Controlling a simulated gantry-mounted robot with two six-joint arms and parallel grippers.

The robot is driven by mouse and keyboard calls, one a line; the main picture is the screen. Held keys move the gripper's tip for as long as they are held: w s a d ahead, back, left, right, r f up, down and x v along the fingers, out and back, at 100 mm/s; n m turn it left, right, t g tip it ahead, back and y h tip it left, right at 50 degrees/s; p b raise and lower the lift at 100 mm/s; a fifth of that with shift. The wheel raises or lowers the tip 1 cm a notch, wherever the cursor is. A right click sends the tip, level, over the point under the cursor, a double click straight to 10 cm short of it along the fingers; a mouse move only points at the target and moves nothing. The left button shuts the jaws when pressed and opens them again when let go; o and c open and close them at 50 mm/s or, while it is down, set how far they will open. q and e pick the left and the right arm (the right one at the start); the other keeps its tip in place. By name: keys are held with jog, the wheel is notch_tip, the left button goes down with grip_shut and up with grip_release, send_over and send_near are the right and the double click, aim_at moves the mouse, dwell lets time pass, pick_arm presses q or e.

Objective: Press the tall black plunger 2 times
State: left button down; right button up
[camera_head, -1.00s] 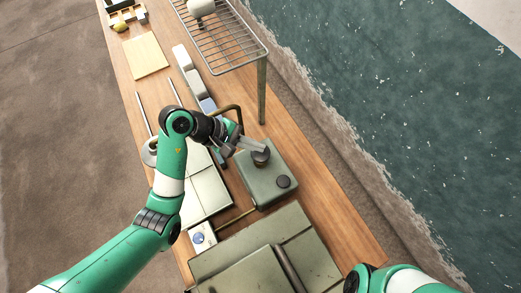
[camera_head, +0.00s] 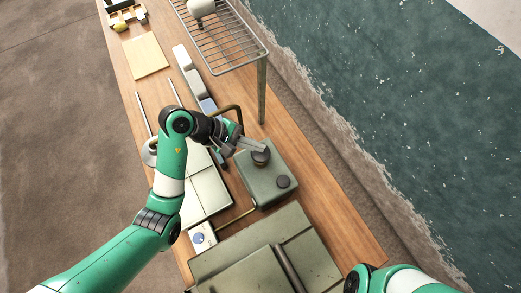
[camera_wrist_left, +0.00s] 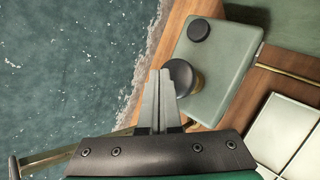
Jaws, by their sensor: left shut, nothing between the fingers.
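The tall black plunger (camera_head: 261,158) stands on a green-grey box with a brass-coloured collar under its black cap. In the left wrist view the plunger (camera_wrist_left: 190,78) shows just past my left fingertips. My left gripper (camera_head: 262,149) is shut and empty, with its tips over the cap's edge in the head view. I cannot tell whether the tips touch the cap. The green-grey box (camera_head: 262,189) also carries a lower black knob (camera_head: 283,182), which shows in the left wrist view (camera_wrist_left: 199,30). My right gripper is out of view.
A wire rack (camera_head: 222,45) on a post stands beyond the box. White tiles (camera_head: 208,189) lie left of the box, and a larger green case (camera_head: 255,262) is nearer. Bare wood lies right of the box.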

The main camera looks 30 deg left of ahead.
aim_at(256, 152)
pick_arm(q)
jog(key=shift+f, duration=0.1)
dwell(0.3)
jog(key=shift+f+b, duration=0.3)
jog(key=shift+f, duration=0.05)
jog(key=shift+f+b, duration=1.3)
jog(key=shift+f, duration=0.4)
dwell(1.3)
jog(key=shift+r+p, duration=1.85)
jog(key=shift+r, duration=0.25)
notch_tip(256, 152, up, 5)
jog(key=p, duration=0.4)
jog(key=shift+r, duration=0.1)
